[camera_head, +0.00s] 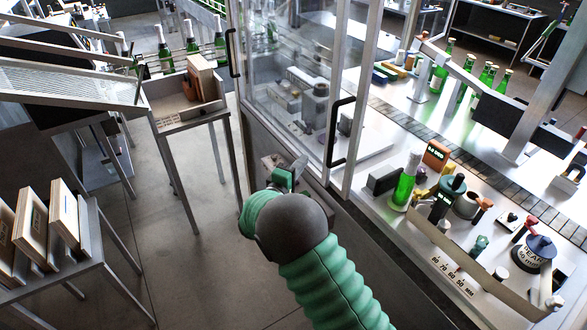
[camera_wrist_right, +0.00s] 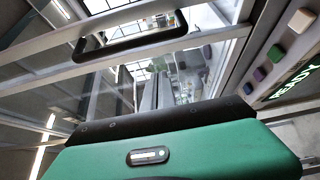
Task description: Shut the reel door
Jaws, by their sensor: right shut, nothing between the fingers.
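A glazed cabinet with clear panels and grey frames stands in the middle of the head view. One upright black handle (camera_head: 340,130) is on its near right panel, and another black handle (camera_head: 232,52) is at its left edge. I cannot tell which panel is the reel door, or whether it is fully shut. My right gripper (camera_head: 290,176) is shut and empty, low in front of the cabinet and apart from both handles. The wrist view shows a black handle (camera_wrist_right: 130,38) on a framed clear panel beyond the gripper. My left gripper is out of view.
A bench on the right holds a green bottle (camera_head: 405,182), a dark blue knob (camera_head: 540,246) and several small parts. A stand (camera_head: 185,118) and a rack of wooden boxes (camera_head: 68,215) are on the left. The floor between is clear. A READY panel (camera_wrist_right: 295,85) shows in the wrist view.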

